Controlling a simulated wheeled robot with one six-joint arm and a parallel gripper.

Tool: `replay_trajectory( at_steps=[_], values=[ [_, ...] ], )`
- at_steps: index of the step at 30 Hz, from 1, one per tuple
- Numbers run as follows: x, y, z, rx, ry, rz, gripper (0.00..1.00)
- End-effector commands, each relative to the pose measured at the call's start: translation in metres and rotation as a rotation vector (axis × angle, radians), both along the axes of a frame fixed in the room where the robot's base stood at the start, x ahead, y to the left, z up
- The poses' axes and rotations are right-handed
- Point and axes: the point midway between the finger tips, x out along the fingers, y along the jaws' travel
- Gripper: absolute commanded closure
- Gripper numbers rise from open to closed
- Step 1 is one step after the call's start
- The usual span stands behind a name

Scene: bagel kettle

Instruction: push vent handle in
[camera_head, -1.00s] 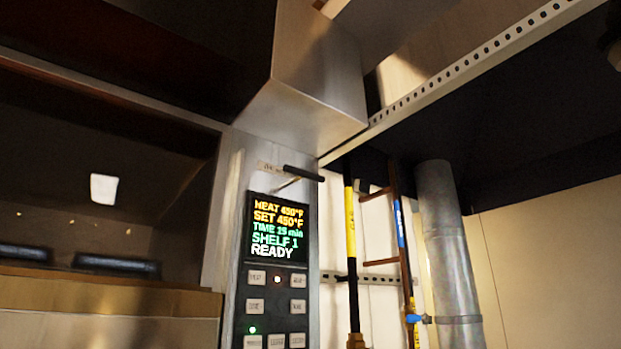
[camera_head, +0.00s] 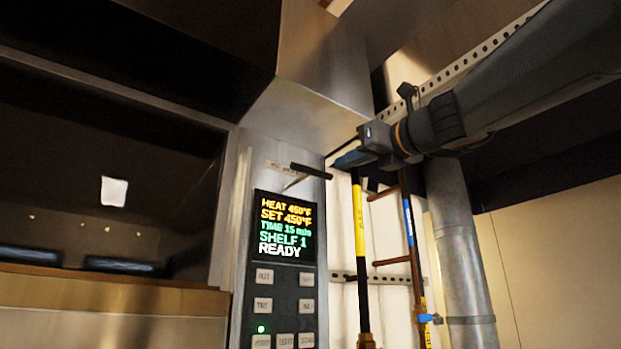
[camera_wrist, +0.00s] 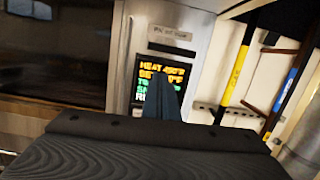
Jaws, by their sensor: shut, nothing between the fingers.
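The vent handle (camera_head: 311,171) is a dark bar on a thin metal rod that sticks out from the oven's steel front, just above the lit display. It also shows in the wrist view as a dark bar (camera_wrist: 172,50) under a small label. My gripper (camera_head: 345,160) is shut and empty, with blue-grey fingers pointing left. In the head view its tips appear just right of the bar's right end; I cannot tell the gap in depth. In the wrist view the shut fingers (camera_wrist: 160,98) cover part of the display, below the bar.
The control panel with its display (camera_head: 285,228) and buttons is below the handle. The open oven chamber (camera_head: 100,190) is at left. A yellow-black gas pipe (camera_head: 360,225), thinner pipes and a grey duct (camera_head: 462,240) stand at right. A steel hood (camera_head: 320,70) overhangs above.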

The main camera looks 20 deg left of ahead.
Motion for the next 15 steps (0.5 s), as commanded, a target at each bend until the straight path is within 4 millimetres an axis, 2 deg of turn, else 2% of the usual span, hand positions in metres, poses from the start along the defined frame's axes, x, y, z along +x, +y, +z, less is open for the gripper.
replay_trajectory(
  at_steps=[2, 5, 8, 15],
  values=[
    [-0.009, 0.002, 0.016, 0.045, 0.006, 0.020, 1.00],
    [-0.009, 0.006, 0.023, 0.067, 0.013, 0.029, 1.00],
    [-0.001, 0.015, 0.026, 0.066, 0.015, 0.030, 1.00],
    [0.028, 0.049, 0.034, 0.063, 0.015, 0.029, 1.00]
  ],
)
